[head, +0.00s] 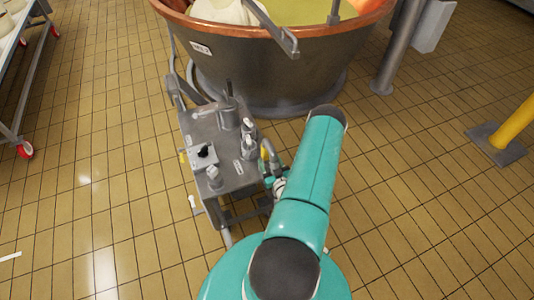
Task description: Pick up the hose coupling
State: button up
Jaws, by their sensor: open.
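A grey metal cart (229,172) stands in front of the copper vat, with several small metal fittings on its top. A short silvery cylindrical piece (214,178) near its front left edge may be the hose coupling, but I cannot tell for certain. Two upright metal pieces (249,146) stand near the cart's right edge. My gripper (267,164) is at the right edge of the cart, pointing towards it, partly hidden behind my teal arm. Its fingers are small and hard to make out. It is open, and I see nothing held in it.
The copper-rimmed vat (262,75) stands just behind the cart. A black knob on a pale block (203,154) sits on the cart's left side. A grey post (398,50) and a yellow post (514,127) stand at right. Tiled floor is open on both sides.

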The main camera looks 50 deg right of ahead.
aim_at(265, 139)
jog(key=x, duration=0.4)
jog(key=shift+w, duration=0.15)
jog(key=c, duration=1.2)
jog(key=shift+o, duration=0.2)
jog(key=shift+r, duration=0.1)
jog(key=shift+r, duration=4.95)
jog(key=shift+r, duration=0.15)
jog(key=shift+r, duration=3.15)
